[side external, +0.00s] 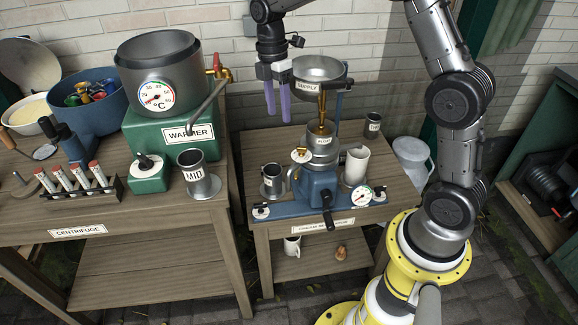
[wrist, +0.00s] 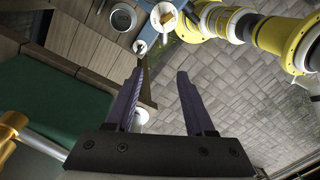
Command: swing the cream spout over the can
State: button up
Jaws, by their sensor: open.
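The blue-based separator (side external: 318,182) stands on the right-hand table, with a steel SUPPLY bowl (side external: 319,69) above it. A small brass fitting with a pale round face (side external: 300,155) is on its left side; I cannot tell surely whether it is the cream spout. A small steel can (side external: 271,184) stands left of the separator, its label too small to read. My gripper (side external: 277,114) points down, open and empty, left of the bowl and well above that can. Its purple fingers are spread apart in the wrist view (wrist: 157,75), with nothing between them.
The green WARMER box (side external: 172,134) with its steel pot and brass tap is left of my gripper. A MID can (side external: 198,178) stands before it. A white jug (side external: 355,165) and another small can (side external: 373,124) are right of the separator. Paving (wrist: 215,70) shows in the wrist view.

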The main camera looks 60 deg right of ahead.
aim_at(289, 168)
jog(key=shift+g, duration=0.6)
jog(key=x, duration=1.2)
jog(key=w+x, duration=0.1)
jog(key=x, duration=0.5)
jog(key=shift+d+f, duration=0.25)
jog(key=shift+d, duration=0.1)
grip_shut()
